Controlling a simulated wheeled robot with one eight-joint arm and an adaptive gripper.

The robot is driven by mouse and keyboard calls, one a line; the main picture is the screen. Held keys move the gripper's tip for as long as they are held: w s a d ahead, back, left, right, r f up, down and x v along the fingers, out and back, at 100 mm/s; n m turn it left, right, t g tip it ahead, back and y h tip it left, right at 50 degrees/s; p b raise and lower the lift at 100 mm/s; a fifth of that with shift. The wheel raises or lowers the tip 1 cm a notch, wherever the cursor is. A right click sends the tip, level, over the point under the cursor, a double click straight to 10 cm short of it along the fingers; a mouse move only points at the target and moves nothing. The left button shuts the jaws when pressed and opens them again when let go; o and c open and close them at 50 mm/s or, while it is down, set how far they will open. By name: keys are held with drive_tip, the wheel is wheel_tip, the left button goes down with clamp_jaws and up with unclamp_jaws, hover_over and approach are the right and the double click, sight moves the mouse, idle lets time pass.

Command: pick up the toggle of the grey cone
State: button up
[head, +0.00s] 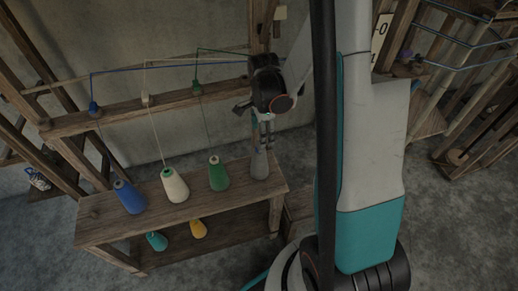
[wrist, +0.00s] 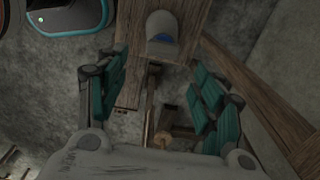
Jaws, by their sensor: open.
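The grey cone (head: 259,164) stands upright on the right end of the wooden bench top. My gripper (head: 266,143) points down just above it, fingers apart. In the wrist view my gripper (wrist: 158,88) is open, with teal pads left and right and nothing clearly held between them. A grey rounded shape with a blue patch (wrist: 162,32) at the top of that view may be the grey cone, but I cannot be sure. I cannot make out the grey cone's toggle in either view; my gripper and wrist cover that part of the head view.
Blue (head: 130,197), cream (head: 174,185) and green (head: 218,174) cones share the bench top (head: 110,222). Teal (head: 156,240) and yellow (head: 198,229) cones sit below. Blue (head: 94,109), cream (head: 145,99) and green (head: 196,88) toggles are at the rail (head: 120,113).

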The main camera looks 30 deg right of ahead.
drive_tip(key=f, duration=0.1)
drive_tip(key=f+b, duration=0.1)
drive_tip(key=f, duration=0.1)
drive_tip(key=a+f+b, duration=0.1)
drive_tip(key=f, duration=0.1)
drive_tip(key=shift+w, duration=0.25)
drive_tip(key=shift+d+f+b, duration=0.1)
drive_tip(key=shift+f+b, duration=0.3)
drive_tip(key=shift+f, duration=0.15)
drive_tip(key=shift+r, duration=0.1)
drive_tip(key=c, duration=0.8)
